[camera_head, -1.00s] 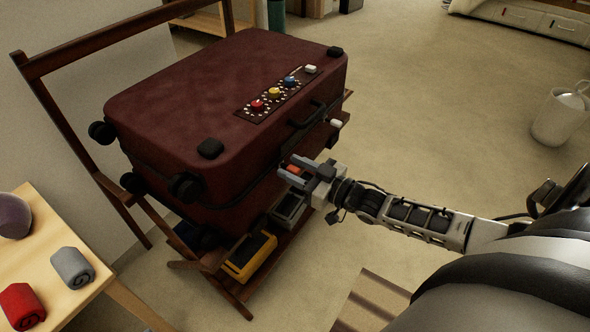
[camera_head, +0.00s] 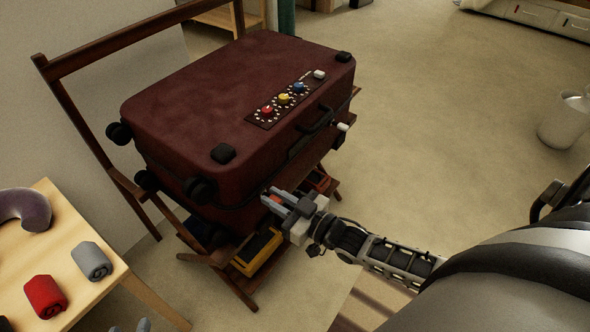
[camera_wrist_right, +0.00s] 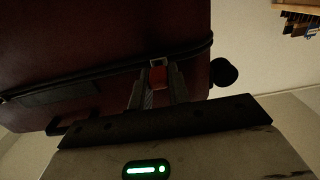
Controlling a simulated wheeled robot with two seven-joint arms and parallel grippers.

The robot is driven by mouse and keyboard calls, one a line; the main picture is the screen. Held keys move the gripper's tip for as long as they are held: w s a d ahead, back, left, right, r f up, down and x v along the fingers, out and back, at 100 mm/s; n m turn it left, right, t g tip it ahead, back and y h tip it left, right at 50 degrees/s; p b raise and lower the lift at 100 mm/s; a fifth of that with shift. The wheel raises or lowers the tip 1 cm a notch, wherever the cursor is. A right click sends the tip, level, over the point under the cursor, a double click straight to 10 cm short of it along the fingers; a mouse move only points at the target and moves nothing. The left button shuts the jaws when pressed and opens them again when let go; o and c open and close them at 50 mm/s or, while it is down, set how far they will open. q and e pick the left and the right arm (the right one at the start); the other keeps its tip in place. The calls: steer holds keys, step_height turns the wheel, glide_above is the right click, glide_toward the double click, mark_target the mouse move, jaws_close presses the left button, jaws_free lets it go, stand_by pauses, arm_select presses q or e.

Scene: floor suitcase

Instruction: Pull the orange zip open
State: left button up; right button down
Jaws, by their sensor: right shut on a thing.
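A dark red suitcase (camera_head: 235,85) lies on a wooden rack, with a zip seam (camera_wrist_right: 110,72) running around its side. My right gripper (camera_head: 275,200) is at the suitcase's near side, close to the lower front corner with a wheel. It is shut on the orange zip pull (camera_wrist_right: 158,77), which shows orange-red between the fingers in the right wrist view. The fingers hide part of the pull. Two grey tips of my left gripper (camera_head: 130,326) show apart at the bottom edge of the head view; the rest is out of frame.
The rack (camera_head: 110,45) has a lower shelf with a yellow-and-black item (camera_head: 257,252). A wooden table (camera_head: 95,295) at left holds a red roll (camera_head: 45,297), a grey roll (camera_head: 92,262) and a purple curved item (camera_head: 25,207).

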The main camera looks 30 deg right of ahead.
mark_target(245, 202)
steer(key=a, duration=0.1)
steer(key=s+a, duration=0.1)
steer(key=a, duration=0.1)
steer(key=s+a, duration=0.1)
steer(key=shift+a+f+p, duration=0.1)
steer(key=shift+a+p, duration=0.1)
steer(key=shift+p, duration=0.15)
steer(key=shift+a, duration=0.1)
steer(key=c, duration=1.3)
jaws_free()
steer(key=shift+s+d, duration=0.1)
steer(key=shift+d, duration=0.15)
steer(key=p+v, duration=0.1)
steer(key=v, duration=1.4)
steer(key=shift+s, duration=0.25)
